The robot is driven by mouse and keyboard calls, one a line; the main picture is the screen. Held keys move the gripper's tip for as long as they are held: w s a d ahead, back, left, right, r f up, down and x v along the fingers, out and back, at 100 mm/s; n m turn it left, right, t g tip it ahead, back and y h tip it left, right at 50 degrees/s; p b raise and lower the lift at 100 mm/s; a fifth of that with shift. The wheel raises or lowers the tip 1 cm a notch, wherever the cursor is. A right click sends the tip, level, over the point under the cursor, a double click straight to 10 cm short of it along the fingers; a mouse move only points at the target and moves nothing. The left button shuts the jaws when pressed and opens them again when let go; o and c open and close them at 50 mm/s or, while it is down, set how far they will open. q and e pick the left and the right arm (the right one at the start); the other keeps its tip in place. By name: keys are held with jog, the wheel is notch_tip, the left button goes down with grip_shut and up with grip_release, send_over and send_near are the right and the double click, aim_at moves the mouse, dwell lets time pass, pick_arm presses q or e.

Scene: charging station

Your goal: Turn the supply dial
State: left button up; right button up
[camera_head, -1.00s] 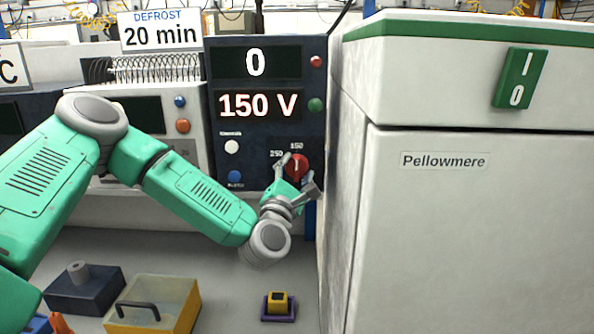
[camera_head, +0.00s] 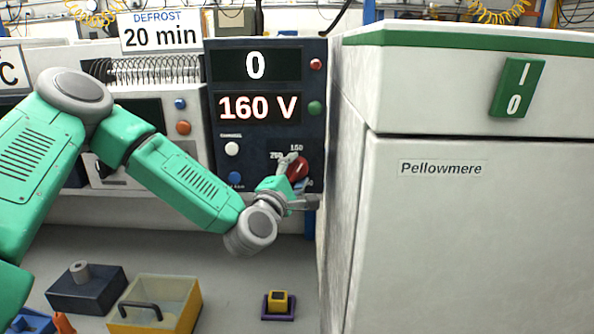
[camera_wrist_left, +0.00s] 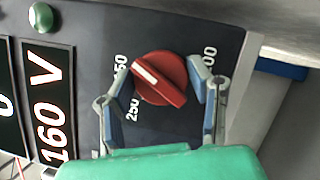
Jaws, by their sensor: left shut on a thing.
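The red supply dial (camera_head: 298,168) sits low on the right of the dark supply panel (camera_head: 222,150). In the left wrist view the dial (camera_wrist_left: 162,80) has a white pointer line, with scale numbers printed around it. The panel's lower display (camera_head: 258,107) reads 160 V and the upper display (camera_head: 255,65) reads 0. My left gripper (camera_head: 297,180) is shut on the dial; in the left wrist view its two fingers (camera_wrist_left: 160,95) stand on either side of the knob. Part of the scale is hidden by the fingers. My right gripper is not in view.
A large white Pellowmere cabinet (camera_head: 450,230) with a green 1/0 switch (camera_head: 517,87) stands close on the right of the dial. Below are a small yellow block in a purple holder (camera_head: 278,304), a yellow bin (camera_head: 185,295) and a dark box (camera_head: 88,292).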

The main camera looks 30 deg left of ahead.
pick_arm(q)
jog(key=shift+s+a+f, duration=0.1)
jog(key=shift+f, duration=0.3)
jog(key=o, duration=1.2)
jog(key=shift+c, duration=0.2)
jog(key=shift+w+a, duration=0.2)
jog(key=v, duration=1.2)
jog(key=shift+w, duration=0.1)
